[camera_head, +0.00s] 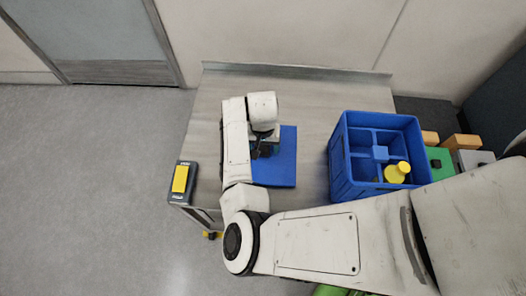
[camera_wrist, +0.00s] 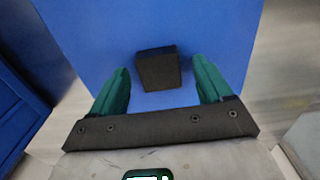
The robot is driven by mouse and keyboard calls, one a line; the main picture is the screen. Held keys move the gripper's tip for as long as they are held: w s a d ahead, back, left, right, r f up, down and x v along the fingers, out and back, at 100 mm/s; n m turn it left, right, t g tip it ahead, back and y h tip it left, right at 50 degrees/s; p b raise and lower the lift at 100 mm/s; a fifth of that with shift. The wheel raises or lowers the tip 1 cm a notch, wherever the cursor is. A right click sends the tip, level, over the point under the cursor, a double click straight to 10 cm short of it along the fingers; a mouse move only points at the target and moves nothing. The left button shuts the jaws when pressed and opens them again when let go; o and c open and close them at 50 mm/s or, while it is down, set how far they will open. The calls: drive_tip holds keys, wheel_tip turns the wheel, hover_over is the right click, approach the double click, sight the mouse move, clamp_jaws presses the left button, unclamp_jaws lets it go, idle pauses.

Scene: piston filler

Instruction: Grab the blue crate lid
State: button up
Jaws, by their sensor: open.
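The blue crate lid (camera_head: 282,172) lies flat on the metal table, partly hidden under my arm in the head view. In the wrist view the blue lid (camera_wrist: 190,38) fills the middle, with a dark block-shaped handle (camera_wrist: 158,70) standing on it. My gripper (camera_wrist: 166,78) is open, its two green fingers on either side of the handle with gaps on both sides. I see no contact with the handle. In the head view my gripper (camera_head: 263,150) is over the lid, mostly hidden by my wrist.
A blue divided crate (camera_head: 338,165) stands on the table to the right, with a yellow-topped bottle (camera_head: 397,173) in one compartment. A yellow and grey box (camera_head: 180,180) is at the table's left edge. Green and grey blocks (camera_head: 440,160) lie right of the crate. The table behind the lid is clear.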

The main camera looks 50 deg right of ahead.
drive_tip(key=shift+c, duration=0.4)
drive_tip(key=c, duration=1.2)
drive_tip(key=shift+r, duration=0.1)
